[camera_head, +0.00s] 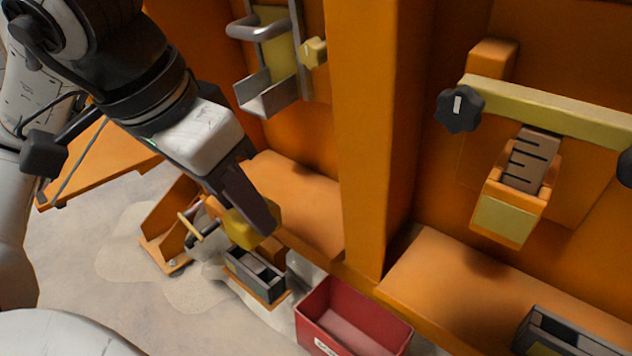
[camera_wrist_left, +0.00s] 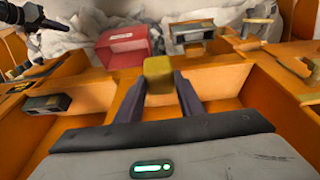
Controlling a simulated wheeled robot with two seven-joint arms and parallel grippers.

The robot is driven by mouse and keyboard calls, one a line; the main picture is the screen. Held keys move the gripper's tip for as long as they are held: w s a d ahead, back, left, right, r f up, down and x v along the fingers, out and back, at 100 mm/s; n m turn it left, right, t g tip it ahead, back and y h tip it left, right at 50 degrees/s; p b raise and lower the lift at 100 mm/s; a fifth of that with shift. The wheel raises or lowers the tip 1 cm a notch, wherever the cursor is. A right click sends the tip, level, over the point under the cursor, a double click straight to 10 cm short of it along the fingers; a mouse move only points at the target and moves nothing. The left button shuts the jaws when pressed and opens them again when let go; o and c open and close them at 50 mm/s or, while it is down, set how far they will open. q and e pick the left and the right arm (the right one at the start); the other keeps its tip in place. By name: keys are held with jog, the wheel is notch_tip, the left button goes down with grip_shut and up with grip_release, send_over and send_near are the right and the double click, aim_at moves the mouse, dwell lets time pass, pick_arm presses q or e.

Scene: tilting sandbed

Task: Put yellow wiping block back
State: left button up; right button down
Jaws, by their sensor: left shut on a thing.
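My left gripper (camera_head: 245,208) comes in from the left in the head view and is shut on the yellow wiping block (camera_head: 243,231). The block is held in the air, in front of an orange ledge and above a dark slotted holder (camera_head: 256,275). In the left wrist view the yellow block (camera_wrist_left: 158,72) sits between the two dark fingertips of my left gripper (camera_wrist_left: 160,84). The holder also shows in that view (camera_wrist_left: 192,32), beyond the block and to the right. My right gripper is not seen in either view.
A red bin (camera_head: 350,318) stands right of the holder. An orange bracket (camera_head: 170,235) is at its left, on the sandy floor. An orange post (camera_head: 365,130) rises behind. A clamp with a black knob (camera_head: 459,106) and another dark holder (camera_head: 565,338) are at the right.

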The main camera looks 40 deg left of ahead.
aim_at(266, 198)
pick_arm(q)
jog(key=w+p, duration=0.1)
jog(key=p, duration=0.1)
jog(key=w+r+p, duration=0.1)
jog(key=w+p, duration=0.1)
jog(key=p, duration=0.1)
jog(key=shift+w+d, duration=0.15)
jog(key=shift+w, duration=0.1)
jog(key=w+p, duration=0.2)
jog(key=w, duration=0.7)
jog(key=f, duration=0.7)
jog(key=shift+s+d+f+b, duration=0.15)
jog(key=shift+d+f+b, duration=0.05)
jog(key=shift+d+b, duration=0.1)
jog(key=shift+f, duration=0.2)
jog(key=shift+w+f, duration=0.25)
jog(key=shift+f, duration=0.15)
jog(key=o, duration=1)
jog(key=shift+r, duration=0.1)
